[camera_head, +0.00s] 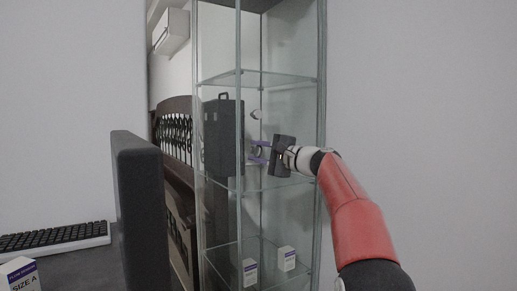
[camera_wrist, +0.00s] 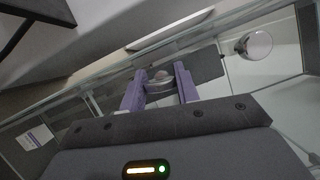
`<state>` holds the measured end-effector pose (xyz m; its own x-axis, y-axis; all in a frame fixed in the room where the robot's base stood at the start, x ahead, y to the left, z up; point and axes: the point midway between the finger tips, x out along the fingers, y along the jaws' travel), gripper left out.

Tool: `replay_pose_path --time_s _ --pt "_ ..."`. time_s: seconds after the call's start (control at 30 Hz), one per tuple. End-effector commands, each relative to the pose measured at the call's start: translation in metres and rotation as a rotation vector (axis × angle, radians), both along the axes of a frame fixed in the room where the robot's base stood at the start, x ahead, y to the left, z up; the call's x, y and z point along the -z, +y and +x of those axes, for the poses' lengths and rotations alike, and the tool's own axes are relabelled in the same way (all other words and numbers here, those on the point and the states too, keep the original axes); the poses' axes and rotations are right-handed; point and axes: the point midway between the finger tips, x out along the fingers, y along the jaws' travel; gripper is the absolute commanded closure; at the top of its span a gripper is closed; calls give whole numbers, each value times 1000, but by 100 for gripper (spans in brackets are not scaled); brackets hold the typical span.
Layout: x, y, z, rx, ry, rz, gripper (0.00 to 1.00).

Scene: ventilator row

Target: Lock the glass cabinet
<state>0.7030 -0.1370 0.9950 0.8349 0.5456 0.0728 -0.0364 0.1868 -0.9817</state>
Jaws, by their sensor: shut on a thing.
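The glass cabinet (camera_head: 222,130) stands tall in the middle of the head view, with clear panes and glass shelves. My gripper (camera_head: 258,152) is at its front, at mid height. In the wrist view the purple fingers of my gripper (camera_wrist: 160,78) are shut on a small round metallic lock knob (camera_wrist: 159,87) on the cabinet front. A separate round silver knob (camera_wrist: 255,45) is to the right of the fingers, and it also shows above my gripper in the head view (camera_head: 256,114). Whether the lock is turned cannot be told.
Small white boxes (camera_head: 287,259) stand on the cabinet's lower shelf. A dark case (camera_head: 222,135) shows through the glass. At left are a dark upright panel (camera_head: 137,210), a keyboard (camera_head: 50,240) and a labelled box (camera_head: 20,274) on a desk. The wall at right is bare.

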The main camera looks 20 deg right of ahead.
Motion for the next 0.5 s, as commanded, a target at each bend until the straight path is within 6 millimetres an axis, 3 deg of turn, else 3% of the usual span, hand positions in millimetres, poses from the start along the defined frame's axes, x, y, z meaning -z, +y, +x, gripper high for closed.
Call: replay_pose_path --time_s 0.5 --pt "1 1 0 -2 -37 -196 92"
